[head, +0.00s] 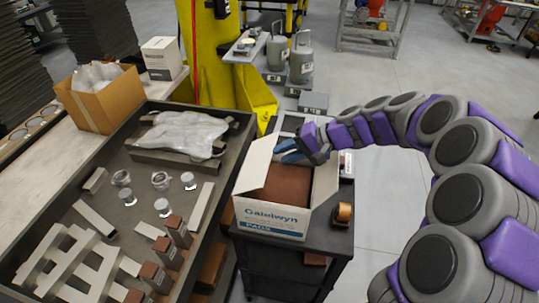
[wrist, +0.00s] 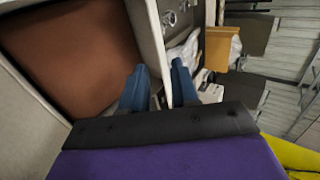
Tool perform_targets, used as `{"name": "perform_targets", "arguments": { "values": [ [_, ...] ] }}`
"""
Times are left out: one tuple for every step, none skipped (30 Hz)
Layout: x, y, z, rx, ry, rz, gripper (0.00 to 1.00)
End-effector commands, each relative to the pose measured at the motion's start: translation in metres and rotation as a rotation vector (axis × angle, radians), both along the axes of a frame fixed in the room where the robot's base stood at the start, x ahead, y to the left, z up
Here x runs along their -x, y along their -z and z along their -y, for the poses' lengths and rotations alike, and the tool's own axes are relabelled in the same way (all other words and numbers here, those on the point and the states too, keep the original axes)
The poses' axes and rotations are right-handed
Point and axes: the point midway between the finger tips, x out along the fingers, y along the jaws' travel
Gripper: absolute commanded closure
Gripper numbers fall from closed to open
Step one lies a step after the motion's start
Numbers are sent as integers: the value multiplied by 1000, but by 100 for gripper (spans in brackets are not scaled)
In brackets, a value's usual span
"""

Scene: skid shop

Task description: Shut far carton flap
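The white carton (head: 272,220), printed with blue lettering, stands with its top open and a brown block (head: 288,186) inside. Its left flap (head: 256,162) stands up and its right side (head: 326,181) rises beside the block. My gripper (head: 287,151) is at the carton's far side and hides much of the far flap. In the wrist view, my gripper's blue fingers (wrist: 158,84) are apart, on either side of a pale carton panel (wrist: 147,30). I cannot tell whether they touch it. The brown block (wrist: 70,45) fills the carton there.
The carton sits on a dark cart (head: 290,257) with a tape roll (head: 343,213) at its right. A workbench tray (head: 219,180) with metal parts stands close on the left. A yellow lift (head: 215,60) stands behind.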

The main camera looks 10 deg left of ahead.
Motion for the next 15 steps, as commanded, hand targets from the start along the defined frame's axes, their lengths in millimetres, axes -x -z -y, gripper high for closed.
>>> {"name": "perform_targets", "arguments": {
  "values": [
    [-1,-9,10,-1,6,4,71],
    [-1,-13,15,0,6,4,71],
    [1,-18,22,1,3,4,71],
    [1,-22,27,0,3,3,71],
    [1,-26,31,0,3,3,71],
    [2,-30,37,1,3,3,71],
    [2,-33,41,2,3,4,71],
    [2,-36,45,2,4,4,71],
    [2,-39,50,1,4,4,71],
    [2,-41,53,1,4,4,71],
    [3,-43,55,1,3,5,71],
    [3,-45,58,1,1,3,71],
    [3,-46,60,1,0,3,71],
    [3,-47,61,2,0,3,71],
    [4,-48,63,2,0,3,71]
  ]
}}
